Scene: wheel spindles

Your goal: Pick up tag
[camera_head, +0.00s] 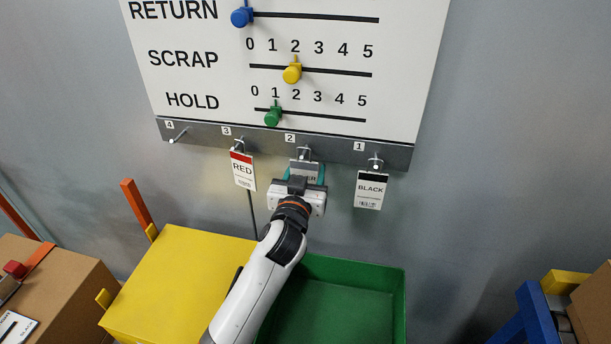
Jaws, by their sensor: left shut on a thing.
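A tag with a grey top band (304,164) hangs on hook 2 of the metal rail; only the letters "ER" show, and my gripper hides its lower part. My left gripper (305,176) reaches up from below and is shut on this tag, its teal fingers at the tag's sides. A tag marked RED (243,171) hangs on hook 3, left of the gripper. A tag marked BLACK (369,190) hangs on hook 1, to the right. My right gripper is not in view.
The rail (340,150) runs under a white board (200,75) with blue, yellow and green sliders. Hook 4 (178,136) is empty. Below stand a yellow box (180,280) and a green bin (345,272). Cardboard boxes stand at the left (65,290) and right edges.

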